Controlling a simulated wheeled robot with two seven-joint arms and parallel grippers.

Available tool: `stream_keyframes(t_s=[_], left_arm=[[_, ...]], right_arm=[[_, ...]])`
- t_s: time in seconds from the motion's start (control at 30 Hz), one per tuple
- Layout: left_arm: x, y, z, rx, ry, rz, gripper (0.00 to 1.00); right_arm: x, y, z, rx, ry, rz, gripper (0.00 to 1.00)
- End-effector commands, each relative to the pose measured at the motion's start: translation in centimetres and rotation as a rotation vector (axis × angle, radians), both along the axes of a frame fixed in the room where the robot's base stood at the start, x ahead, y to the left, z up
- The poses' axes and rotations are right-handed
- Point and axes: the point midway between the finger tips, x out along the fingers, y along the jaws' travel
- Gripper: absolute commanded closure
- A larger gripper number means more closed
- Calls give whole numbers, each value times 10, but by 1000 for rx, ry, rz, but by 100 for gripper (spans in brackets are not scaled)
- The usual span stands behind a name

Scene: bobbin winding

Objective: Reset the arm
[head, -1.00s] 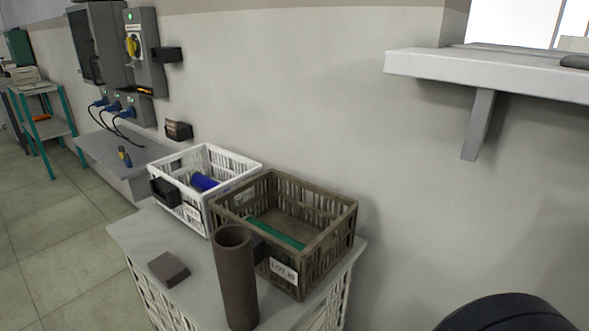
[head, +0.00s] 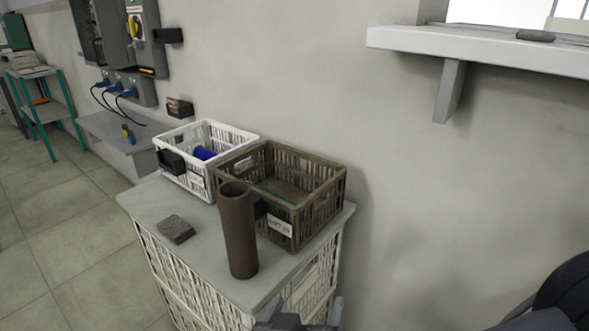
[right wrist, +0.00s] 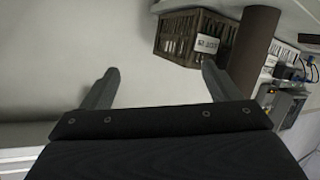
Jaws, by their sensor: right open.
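My right gripper (head: 300,318) shows at the bottom edge of the head view, below the front of the crate-topped stand. In the right wrist view its two fingers (right wrist: 158,88) are spread wide with nothing between them. A brown upright tube (head: 238,230) stands on the grey top (head: 150,200) of the stand. A brown crate (head: 325,205) with a label and a white crate (head: 240,140) holding a blue item (head: 204,153) stand behind it. The brown crate (right wrist: 180,35) and the tube (right wrist: 252,45) also show in the right wrist view, beyond the fingers. My left gripper is not seen.
A small dark block (head: 175,229) lies on the stand's top, left of the tube. A white wall shelf (head: 480,50) with a bracket juts out at upper right. A grey wall bench (head: 115,135) and a teal rack (head: 45,110) stand at left. Floor at left is clear.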

Motion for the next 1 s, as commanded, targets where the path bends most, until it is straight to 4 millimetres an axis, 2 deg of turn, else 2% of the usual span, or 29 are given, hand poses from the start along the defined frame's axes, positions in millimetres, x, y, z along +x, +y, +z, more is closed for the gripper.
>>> stream_keyframes(t_s=[0.1, 0.17, 0.2, 0.3, 0.4, 0.53, 0.77, 0.93, 1.0], left_arm=[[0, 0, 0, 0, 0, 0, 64], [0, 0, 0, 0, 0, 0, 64], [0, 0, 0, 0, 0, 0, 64], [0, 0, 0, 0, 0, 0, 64], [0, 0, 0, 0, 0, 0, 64], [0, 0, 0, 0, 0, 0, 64], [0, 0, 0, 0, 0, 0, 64], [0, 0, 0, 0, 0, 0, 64], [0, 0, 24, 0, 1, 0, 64]], right_arm=[[6, -53, -12, -43, 170, -112, 17], [5, -85, -22, -55, 294, -169, 17], [0, -109, -31, -52, 399, -206, 17], [-28, -164, -58, 20, 694, -247, 17], [-61, -190, -79, 178, 911, -198, 17], [-87, -194, -88, 392, 1002, -74, 17], [-97, -189, -79, 638, 885, 100, 17], [-93, -192, -63, 729, 708, 176, 17], [-92, -190, -39, 724, 712, 188, 17]])
